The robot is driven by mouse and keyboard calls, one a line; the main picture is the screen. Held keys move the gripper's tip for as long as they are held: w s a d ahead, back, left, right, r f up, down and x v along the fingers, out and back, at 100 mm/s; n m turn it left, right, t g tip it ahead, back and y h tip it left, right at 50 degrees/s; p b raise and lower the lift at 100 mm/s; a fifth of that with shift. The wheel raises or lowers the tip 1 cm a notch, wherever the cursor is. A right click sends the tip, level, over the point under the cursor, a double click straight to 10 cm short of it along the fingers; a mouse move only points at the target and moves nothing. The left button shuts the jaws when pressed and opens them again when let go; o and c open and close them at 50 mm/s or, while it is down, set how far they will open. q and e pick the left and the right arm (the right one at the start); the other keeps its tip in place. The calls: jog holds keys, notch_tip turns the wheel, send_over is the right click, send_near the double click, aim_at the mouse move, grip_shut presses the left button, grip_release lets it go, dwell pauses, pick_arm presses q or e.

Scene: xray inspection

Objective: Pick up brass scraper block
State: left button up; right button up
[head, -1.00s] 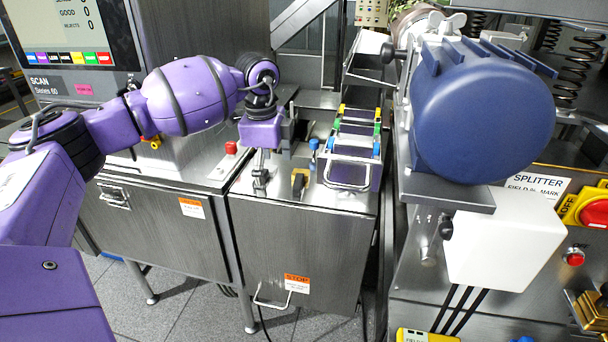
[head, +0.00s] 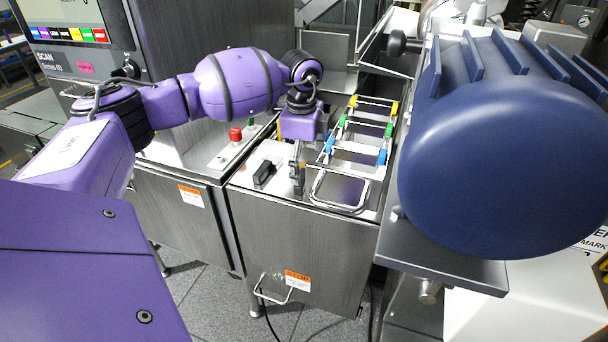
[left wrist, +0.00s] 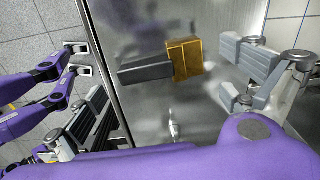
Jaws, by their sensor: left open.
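The brass scraper block (left wrist: 186,60) lies on the steel cabinet top in the left wrist view, a golden block with a dark grey bar joined to its left side. In the head view only a dark part of it (head: 264,174) shows clearly, just left of my left gripper (head: 297,178). My left gripper is open and empty, pointing down at the cabinet top. In the left wrist view its fingers stand apart on either side of the block, which lies between and beyond them. I cannot tell the exact height gap. My right gripper is not in view.
A rack with coloured clips (head: 355,142) and a metal handle stands close to the right of the gripper. A large blue motor housing (head: 505,155) overhangs further right. A red button (head: 235,134) sits to the left. The cabinet's front edge is near.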

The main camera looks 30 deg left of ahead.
pick_arm(q)
notch_tip(320, 180, down, 3)
jog(key=shift+w+r, duration=0.1)
jog(key=shift+w, duration=0.05)
jog(key=c, duration=1.5)
jog(key=shift+c, duration=0.2)
jog(key=shift+r, duration=0.35)
notch_tip(320, 180, up, 2)
jog(key=shift+r, duration=0.1)
jog(key=s+r, duration=0.1)
jog(key=r, duration=0.1)
jog(key=s+d+r, duration=0.1)
jog(key=s+r, duration=0.2)
jog(key=shift+d+r, duration=0.3)
jog(key=shift+r, duration=0.05)
jog(key=s+d+r, duration=0.3)
jog(key=s+r, duration=0.1)
jog(key=s, duration=0.5)
jog(key=shift+d+r, duration=0.2)
jog(key=shift+d, duration=0.2)
